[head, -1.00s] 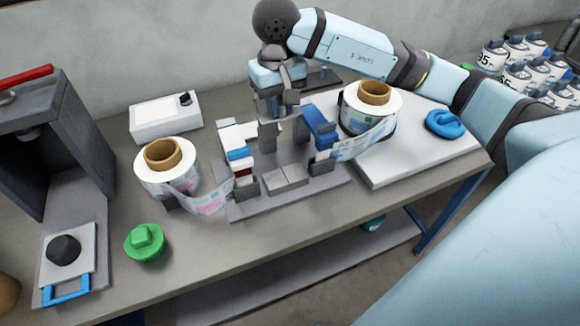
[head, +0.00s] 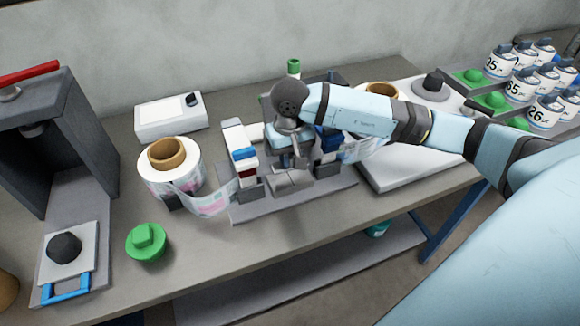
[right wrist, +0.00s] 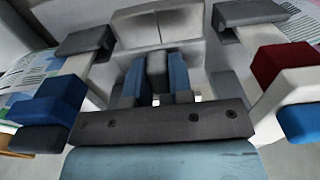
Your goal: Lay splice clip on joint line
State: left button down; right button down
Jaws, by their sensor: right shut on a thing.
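My right gripper (head: 284,168) is over the middle of the splicing fixture (head: 236,212). In the right wrist view its two blue fingers (right wrist: 155,80) are shut on a small grey piece, the splice clip (right wrist: 156,64). The clip is hidden in the head view. The grey splice block (head: 290,181), with a straight seam across its middle, also shows in the right wrist view (right wrist: 135,28), just beyond the fingers. I cannot tell whether the clip touches the block. My left gripper is out of view.
A label reel (head: 168,178) stands left of the fixture, its web running into it. A second reel (head: 382,90) on the right is partly behind my arm. Blue and red clamp parts (right wrist: 278,65) flank the block closely. A green knob (head: 146,242) sits at front left.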

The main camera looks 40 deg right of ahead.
aim_at(290, 178)
notch_tip(290, 178, down, 4)
jog(key=shift+r, duration=0.25)
jog(key=shift+f, duration=0.3)
jog(key=shift+f, duration=0.25)
jog(key=c, duration=1)
grip_release()
jog(key=shift+r, duration=0.1)
